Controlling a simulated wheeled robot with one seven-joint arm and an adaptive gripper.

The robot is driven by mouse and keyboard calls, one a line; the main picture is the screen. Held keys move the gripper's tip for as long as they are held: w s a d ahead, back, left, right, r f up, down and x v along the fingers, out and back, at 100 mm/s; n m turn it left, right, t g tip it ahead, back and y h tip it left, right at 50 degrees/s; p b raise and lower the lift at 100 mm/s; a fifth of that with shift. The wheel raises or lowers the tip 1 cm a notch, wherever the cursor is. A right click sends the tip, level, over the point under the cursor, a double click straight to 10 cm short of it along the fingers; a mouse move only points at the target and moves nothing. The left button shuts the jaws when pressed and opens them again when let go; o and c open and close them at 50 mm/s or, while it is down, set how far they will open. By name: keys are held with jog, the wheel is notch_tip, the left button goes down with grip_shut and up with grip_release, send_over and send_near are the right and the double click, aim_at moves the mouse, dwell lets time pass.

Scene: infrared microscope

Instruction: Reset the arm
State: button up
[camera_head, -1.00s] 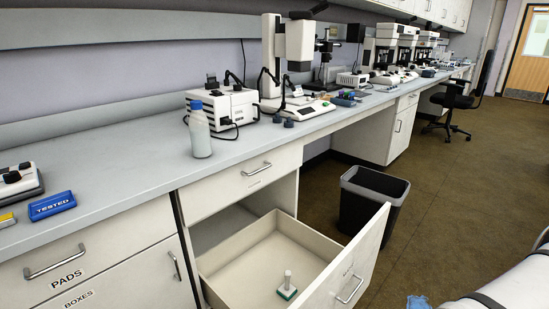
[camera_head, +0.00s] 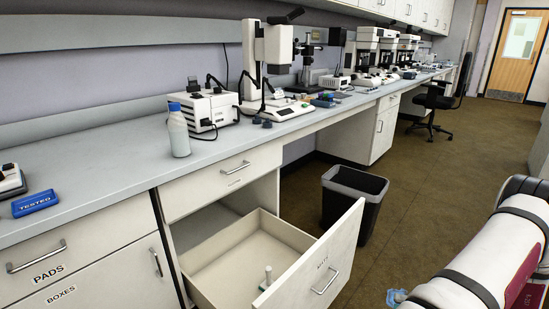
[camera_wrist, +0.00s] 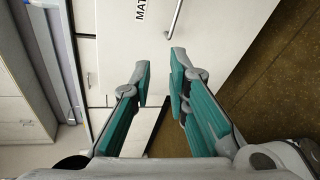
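My gripper (camera_wrist: 160,84) shows in the wrist view with its two teal-padded fingers apart and nothing between them. Beyond the fingers is the white front of the open drawer (camera_wrist: 115,40), with part of a label and a metal handle. In the head view my arm reaches in from the lower right, and the gripper itself is out of the picture. The open drawer (camera_head: 232,258) is pulled out under the bench. A small pale object with a green base (camera_head: 266,278) stands inside it.
A black bin (camera_head: 352,205) stands on the floor beyond the drawer. A white bottle with a blue cap (camera_head: 178,132), a white box (camera_head: 209,108) and a microscope (camera_head: 268,65) stand on the bench. A black chair (camera_head: 437,100) is farther back.

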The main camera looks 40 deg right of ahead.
jog(key=w+a+r+n+g+y, duration=0.3)
jog(key=w+a+r+n+g, duration=0.15)
jog(key=w+r+n, duration=0.35)
jog(key=w+a+r+n+g+y, duration=0.3)
jog(key=w+a+r+n, duration=0.2)
jog(key=w+r+n, duration=0.35)
jog(key=a+r+n+g+h, duration=0.1)
jog(key=a+r+n+g, duration=0.2)
jog(key=a+r+n, duration=0.4)
jog(key=a+r+n+g+h, duration=0.2)
jog(key=a+r+n+g, duration=0.15)
jog(key=a, duration=0.55)
jog(key=a+r+n+g+h, duration=0.1)
jog(key=a+r+n+g, duration=0.1)
jog(key=a+r+n, duration=0.5)
jog(key=s+a+f+n+t+h, duration=0.1)
jog(key=s+a+f+n+h, duration=0.1)
jog(key=s+a+n+h, duration=0.8)
notch_tip(320, 180, up, 35)
jog(key=s+d+n+t+y+p, duration=0.1)
jog(key=d+n+t+y+p, duration=0.1)
jog(key=p, duration=3.1)
jog(key=n+t+y, duration=0.1)
jog(key=n+t, duration=0.1)
jog(key=shift+s+d+n+t+y, duration=0.15)
jog(key=shift+d+n+t+y, duration=0.15)
jog(key=shift+y, duration=0.1)
